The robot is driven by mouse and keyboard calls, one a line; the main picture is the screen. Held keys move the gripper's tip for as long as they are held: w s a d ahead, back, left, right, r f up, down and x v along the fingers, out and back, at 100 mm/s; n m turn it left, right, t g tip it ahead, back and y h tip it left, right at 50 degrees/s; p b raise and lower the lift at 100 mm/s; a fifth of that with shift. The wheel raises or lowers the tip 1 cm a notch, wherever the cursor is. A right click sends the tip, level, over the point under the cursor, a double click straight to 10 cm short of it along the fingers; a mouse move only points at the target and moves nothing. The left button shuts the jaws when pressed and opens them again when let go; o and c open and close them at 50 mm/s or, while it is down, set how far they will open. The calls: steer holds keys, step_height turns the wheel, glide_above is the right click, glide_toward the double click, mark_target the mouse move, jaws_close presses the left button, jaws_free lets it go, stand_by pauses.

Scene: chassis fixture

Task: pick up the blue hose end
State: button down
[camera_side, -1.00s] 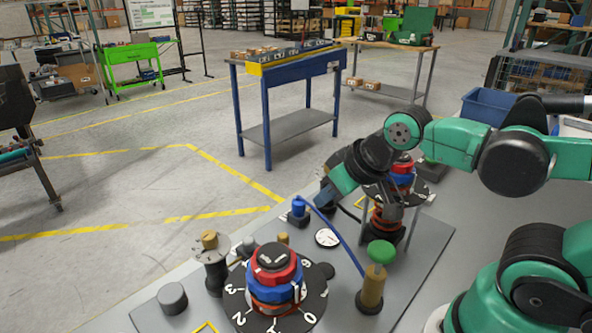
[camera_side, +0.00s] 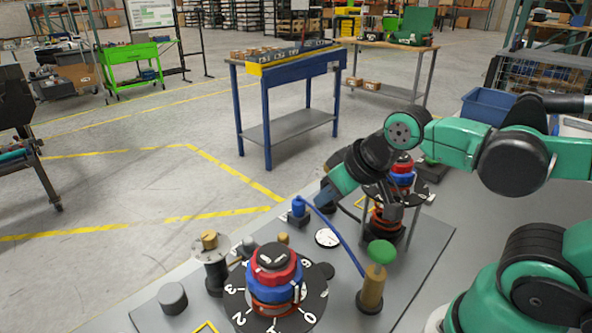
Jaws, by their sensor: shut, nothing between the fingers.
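The blue hose end (camera_side: 298,207) is a small blue fitting standing upright on a dark block near the far left edge of the grey fixture plate. A thin blue hose (camera_side: 343,243) arches from it toward the brass post with the green knob. My gripper (camera_side: 391,214) is to the right of the hose end, clearly apart from it, among the rear red and blue stack. It is shut and holds nothing. Its fingertips are hard to make out against the parts around them.
The rear red and blue stack (camera_side: 402,174) is close around my wrist. A brass post with a green knob (camera_side: 374,282) stands in front. A numbered dial stack (camera_side: 274,277), a brass-topped spool (camera_side: 211,262) and a grey cylinder (camera_side: 172,298) stand at front left. A gauge (camera_side: 327,237) lies between.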

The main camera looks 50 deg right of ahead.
steer(key=c, duration=0.7)
jaws_free()
steer(key=n+g+y, duration=0.1)
steer(key=n, duration=0.1)
glide_toward(300, 200)
steer(key=x, duration=0.4)
steer(key=shift+w+a+f, duration=0.1)
steer(key=shift+w+a, duration=0.05)
steer(key=shift+w+d+f, duration=0.2)
steer(key=shift+w+f, duration=0.05)
steer(key=shift+f, duration=0.1)
steer(key=shift+x, duration=2.65)
